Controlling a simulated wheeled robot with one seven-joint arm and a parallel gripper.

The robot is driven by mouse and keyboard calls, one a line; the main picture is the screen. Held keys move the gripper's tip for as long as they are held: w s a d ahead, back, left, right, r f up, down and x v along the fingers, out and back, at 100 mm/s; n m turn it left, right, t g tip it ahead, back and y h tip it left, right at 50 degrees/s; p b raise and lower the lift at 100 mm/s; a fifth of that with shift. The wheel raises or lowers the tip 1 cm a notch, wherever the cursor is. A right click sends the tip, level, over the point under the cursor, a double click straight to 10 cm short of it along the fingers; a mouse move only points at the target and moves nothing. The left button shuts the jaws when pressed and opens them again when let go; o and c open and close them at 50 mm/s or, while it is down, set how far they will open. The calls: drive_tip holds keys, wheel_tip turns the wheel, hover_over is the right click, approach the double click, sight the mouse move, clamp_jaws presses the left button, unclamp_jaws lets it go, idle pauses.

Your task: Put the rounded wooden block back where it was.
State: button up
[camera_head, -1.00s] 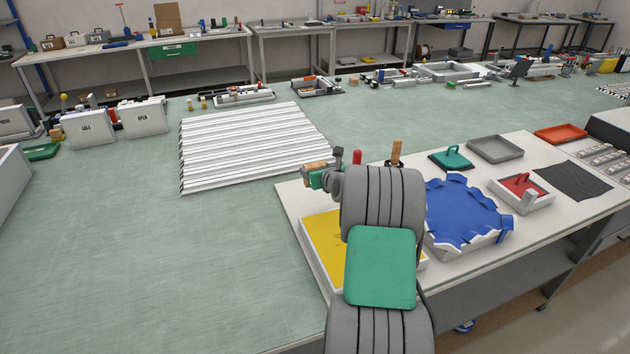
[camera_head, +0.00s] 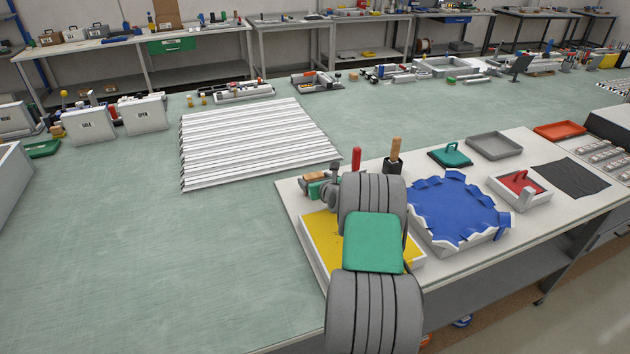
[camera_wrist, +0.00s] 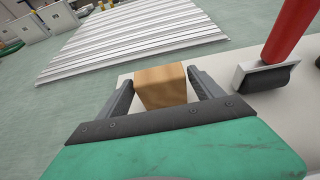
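The wooden block (camera_wrist: 160,86) is light brown with softened edges. In the wrist view it sits between the two fingers of my gripper (camera_wrist: 163,92), which press against its sides. In the head view the block (camera_head: 315,176) shows at the end of my gripper (camera_head: 314,182), near the left edge of the white-topped bench (camera_head: 288,200), behind the yellow-floored tray (camera_head: 314,232). My arm hides part of that tray and the bench beyond. I cannot tell how far the block is above the surface.
A red-handled tool (camera_head: 356,158) and a wooden handle in a black holder (camera_head: 394,160) stand close to the right of my gripper. A blue-lined tray (camera_head: 455,210) lies further right. White ridged strips (camera_head: 255,145) lie behind-left. The green tabletop (camera_head: 150,260) at left is clear.

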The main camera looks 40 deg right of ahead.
drive_tip(key=shift+o, duration=0.7)
drive_tip(key=shift+r, duration=0.1)
drive_tip(key=shift+s+r, duration=0.1)
drive_tip(key=shift+s, duration=0.05)
drive_tip(key=b+v, duration=0.1)
drive_tip(key=v, duration=1)
drive_tip(key=s+a+r+n+g+y, duration=0.2)
drive_tip(key=a+r+n, duration=0.1)
drive_tip(key=a+n, duration=0.7)
drive_tip(key=s+a+r+n+g+y, duration=0.2)
drive_tip(key=a+r+n, duration=0.1)
drive_tip(key=a+n, duration=0.75)
drive_tip(key=s+a+n+g, duration=0.2)
drive_tip(key=s+a+n, duration=0.5)
drive_tip(key=s+n, duration=0.2)
drive_tip(key=s+a+n+g, duration=0.3)
drive_tip(key=s+a+n, duration=0.4)
drive_tip(key=s+n, duration=0.2)
drive_tip(key=shift+s+a+r+n, duration=0.3)
drive_tip(key=shift+s+r, duration=0.2)
drive_tip(key=shift+s, duration=0.7)
